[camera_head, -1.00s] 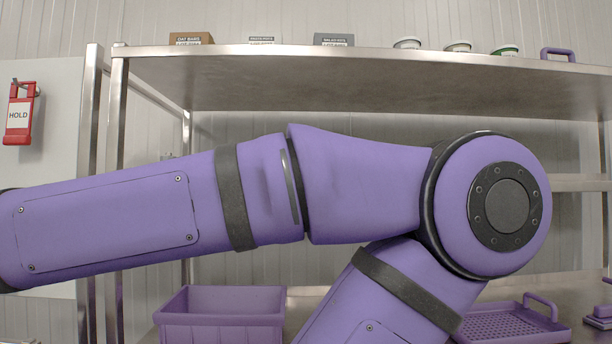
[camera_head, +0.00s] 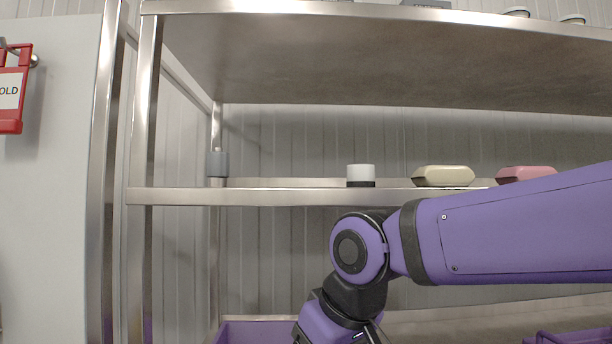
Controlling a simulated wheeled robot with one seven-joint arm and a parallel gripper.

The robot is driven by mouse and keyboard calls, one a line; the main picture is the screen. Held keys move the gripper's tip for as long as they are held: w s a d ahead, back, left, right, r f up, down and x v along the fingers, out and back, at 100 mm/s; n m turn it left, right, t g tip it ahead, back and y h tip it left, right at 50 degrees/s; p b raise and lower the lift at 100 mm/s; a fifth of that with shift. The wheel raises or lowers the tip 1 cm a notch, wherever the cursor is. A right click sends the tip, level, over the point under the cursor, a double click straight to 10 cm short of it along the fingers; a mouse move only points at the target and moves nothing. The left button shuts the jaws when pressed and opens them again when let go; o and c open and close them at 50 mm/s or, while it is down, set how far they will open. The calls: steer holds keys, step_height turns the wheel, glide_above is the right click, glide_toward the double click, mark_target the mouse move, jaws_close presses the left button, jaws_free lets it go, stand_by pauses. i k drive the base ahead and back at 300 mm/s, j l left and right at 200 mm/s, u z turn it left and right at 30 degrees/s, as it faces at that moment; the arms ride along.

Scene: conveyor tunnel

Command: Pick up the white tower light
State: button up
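A short white cylinder on a black base, which looks like the white tower light (camera_head: 361,174), stands upright on the middle shelf (camera_head: 270,197), near its front edge. Nothing touches it. My purple arm reaches in from the right below it, and its wrist bends down out of the bottom of the picture. My gripper's fingers are not visible, so what they hold is hidden.
A cream case (camera_head: 443,176) and a pink case (camera_head: 524,173) lie to the right on the same shelf. A grey cylinder (camera_head: 217,163) is at the left by the rear post. The top shelf (camera_head: 380,55) overhangs. A purple bin (camera_head: 255,333) stands below.

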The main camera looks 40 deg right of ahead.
mark_target(358, 176)
steer(key=z, duration=0.75)
